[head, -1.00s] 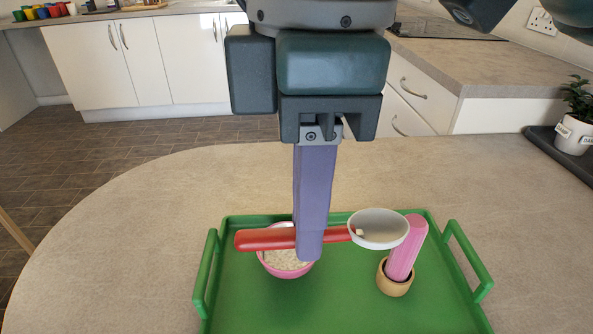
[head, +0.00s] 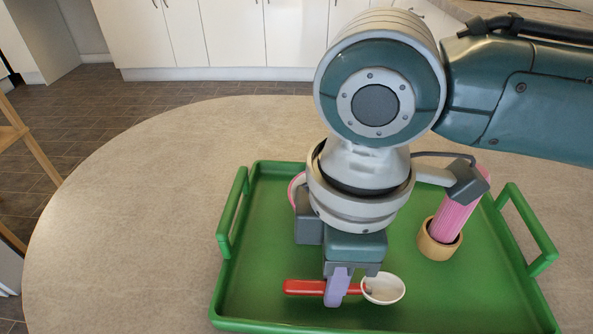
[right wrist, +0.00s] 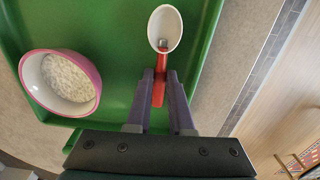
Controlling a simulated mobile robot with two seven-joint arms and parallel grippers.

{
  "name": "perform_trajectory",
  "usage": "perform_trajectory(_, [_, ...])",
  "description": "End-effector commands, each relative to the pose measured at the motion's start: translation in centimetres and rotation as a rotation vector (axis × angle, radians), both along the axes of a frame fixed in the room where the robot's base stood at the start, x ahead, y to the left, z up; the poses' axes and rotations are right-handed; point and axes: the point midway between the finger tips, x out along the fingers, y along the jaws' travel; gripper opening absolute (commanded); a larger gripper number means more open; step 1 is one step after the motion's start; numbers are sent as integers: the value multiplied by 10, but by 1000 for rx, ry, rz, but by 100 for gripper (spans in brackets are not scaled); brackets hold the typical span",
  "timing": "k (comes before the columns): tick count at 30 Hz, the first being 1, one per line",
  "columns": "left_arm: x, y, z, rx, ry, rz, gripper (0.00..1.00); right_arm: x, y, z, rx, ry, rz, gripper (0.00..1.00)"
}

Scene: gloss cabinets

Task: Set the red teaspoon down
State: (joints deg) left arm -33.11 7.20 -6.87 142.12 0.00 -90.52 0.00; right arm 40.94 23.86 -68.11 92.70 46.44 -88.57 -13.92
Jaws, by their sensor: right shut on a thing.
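The red teaspoon (head: 303,287) has a red handle and a white bowl. It lies across the near part of the green tray (head: 262,325), low over or on the tray floor; I cannot tell if it touches. My right gripper (head: 336,301) points down and is shut on the teaspoon's handle near the bowl. In the right wrist view, the handle of the teaspoon (right wrist: 164,27) runs between the fingertips of my right gripper (right wrist: 160,76), with the bowl beyond them. My left gripper is out of view.
A pink bowl of white grains (right wrist: 68,77) stands on the tray, mostly hidden behind my right arm in the head view. A wooden cup (head: 436,243) holding a pink ribbed object (head: 459,213) stands at the right. The tray floor around the spoon is clear.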

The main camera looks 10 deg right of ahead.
Motion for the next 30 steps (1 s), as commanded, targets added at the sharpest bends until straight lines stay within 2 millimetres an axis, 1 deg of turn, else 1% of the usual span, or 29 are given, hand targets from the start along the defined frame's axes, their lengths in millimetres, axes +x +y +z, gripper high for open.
perform_trajectory(1, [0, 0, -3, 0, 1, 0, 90, 0, 0, -6, 0, 1, -1, 0])
perform_trajectory(7, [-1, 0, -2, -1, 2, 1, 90, 0, 0, -5, 1, -1, 0, 0])
perform_trajectory(11, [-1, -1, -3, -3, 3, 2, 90, 0, 0, -7, 1, 0, 0, 0])
perform_trajectory(12, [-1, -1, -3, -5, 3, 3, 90, 0, 0, -8, 1, 0, 0, 21])
perform_trajectory(20, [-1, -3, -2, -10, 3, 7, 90, 0, 0, -7, 1, -1, 0, 50])
perform_trajectory(27, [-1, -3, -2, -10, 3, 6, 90, 0, 0, -7, 1, -1, 0, 50])
perform_trajectory(30, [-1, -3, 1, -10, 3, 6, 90, 1, 0, 1, 0, -2, 0, 50])
